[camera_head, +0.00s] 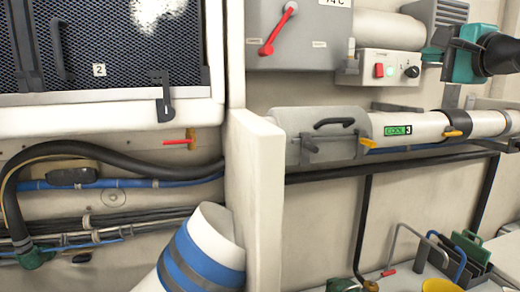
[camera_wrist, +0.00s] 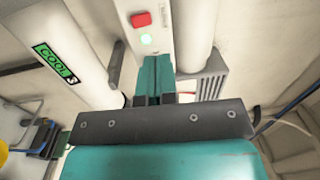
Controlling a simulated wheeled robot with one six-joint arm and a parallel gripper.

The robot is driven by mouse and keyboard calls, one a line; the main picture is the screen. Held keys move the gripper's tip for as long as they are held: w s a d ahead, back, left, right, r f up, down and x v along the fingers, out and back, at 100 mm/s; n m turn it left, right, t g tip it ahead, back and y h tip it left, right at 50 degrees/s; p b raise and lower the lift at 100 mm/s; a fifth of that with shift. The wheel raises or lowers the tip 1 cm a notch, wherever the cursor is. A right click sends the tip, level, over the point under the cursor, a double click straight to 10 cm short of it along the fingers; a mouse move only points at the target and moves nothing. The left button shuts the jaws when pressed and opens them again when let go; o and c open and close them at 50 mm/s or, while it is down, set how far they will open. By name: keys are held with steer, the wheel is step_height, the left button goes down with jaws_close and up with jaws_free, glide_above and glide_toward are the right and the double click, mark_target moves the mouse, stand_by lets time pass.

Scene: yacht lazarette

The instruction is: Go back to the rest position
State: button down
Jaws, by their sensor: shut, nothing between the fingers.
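My gripper (camera_head: 432,56) is at the upper right in the head view, teal and black, with its fingertips just right of the small control box. In the wrist view my gripper (camera_wrist: 157,62) points at that box. Its two teal fingers are together, with nothing between them. The control box (camera_head: 401,61) is white, with a red button, a lit green light and a black knob. Its red button (camera_wrist: 141,19) and green light show in the wrist view too. I cannot tell whether the fingertips touch the box.
A white pipe (camera_head: 424,127) labelled COOL 3 runs below the gripper. A grey panel with a red lever (camera_head: 279,28) is at the upper middle. A white partition (camera_head: 254,200) stands at centre. Coloured racks (camera_head: 472,247) and a yellow item are at lower right.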

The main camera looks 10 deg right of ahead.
steer(key=s+a+f+n+g+y+b, duration=0.1)
steer(key=s+a+f+n+g, duration=0.25)
steer(key=a+f, duration=0.35)
steer(key=s+a+f+n+g+y+b, duration=0.1)
steer(key=s+a+f+n+g, duration=0.15)
steer(key=a+f+n, duration=0.35)
steer(key=s+a+f+n+g+y, duration=0.2)
steer(key=a+f+n+g, duration=0.15)
steer(key=a+f, duration=0.45)
steer(key=s+a+f+n+g+h+b, duration=0.1)
steer(key=s+f+n+g, duration=0.3)
steer(key=s, duration=0.4)
steer(key=s+a+f+n+g+h, duration=0.1)
steer(key=s+a+f+n+g, duration=0.2)
steer(key=s+f, duration=0.6)
steer(key=n+g, duration=0.2)
steer(key=n, duration=0.1)
steer(key=shift+s+a+f+h+b, duration=0.2)
steer(key=shift+s+f+h+b, duration=0.1)
steer(key=shift+h+b, duration=0.1)
